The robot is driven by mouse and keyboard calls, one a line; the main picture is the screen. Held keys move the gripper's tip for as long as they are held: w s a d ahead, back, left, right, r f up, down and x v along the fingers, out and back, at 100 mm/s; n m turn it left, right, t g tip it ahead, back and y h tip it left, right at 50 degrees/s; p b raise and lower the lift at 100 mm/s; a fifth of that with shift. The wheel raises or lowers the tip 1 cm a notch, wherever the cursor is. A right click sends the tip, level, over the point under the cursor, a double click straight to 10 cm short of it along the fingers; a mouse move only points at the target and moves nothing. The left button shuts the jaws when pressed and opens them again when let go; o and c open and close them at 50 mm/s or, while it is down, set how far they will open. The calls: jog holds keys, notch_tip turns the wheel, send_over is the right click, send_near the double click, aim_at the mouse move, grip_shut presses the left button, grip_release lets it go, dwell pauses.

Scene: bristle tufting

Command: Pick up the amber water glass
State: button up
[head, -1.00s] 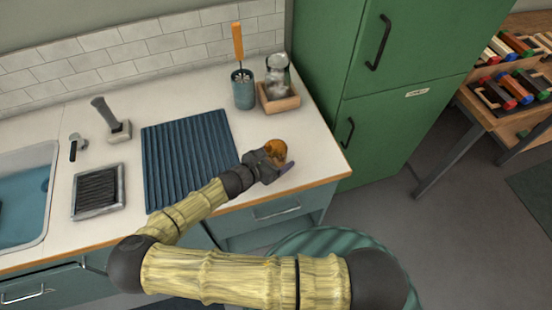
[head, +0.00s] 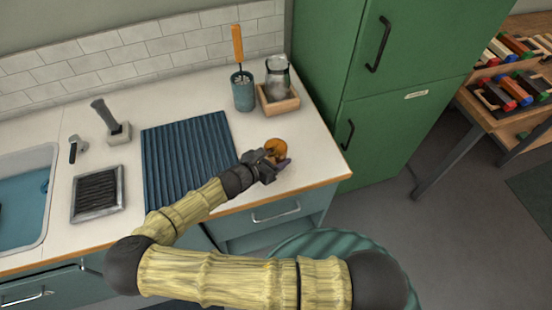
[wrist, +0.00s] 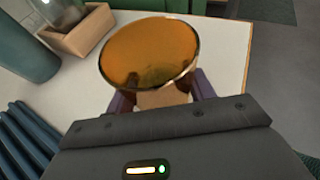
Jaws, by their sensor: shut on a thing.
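The amber water glass (head: 275,147) stands near the right front corner of the counter in the head view. In the wrist view the glass (wrist: 150,52) shows its round amber rim and looks empty. My gripper (head: 279,160) is at the glass, with its purple fingers (wrist: 160,100) on either side of it. The gripper is shut on the glass. The lower part of the glass is partly hidden by the gripper body in the wrist view. I cannot tell whether its base touches the counter.
A blue ribbed mat (head: 188,158) lies left of the glass. A teal cup holding an orange-handled brush (head: 243,92) and a wooden tray (head: 280,105) with a clear jar (head: 278,75) stand behind it. The counter's edge is close in front, and a green fridge (head: 385,95) stands to the right.

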aim_at(276, 141)
jog(key=shift+r, duration=4.35)
jog(key=shift+r, duration=0.1)
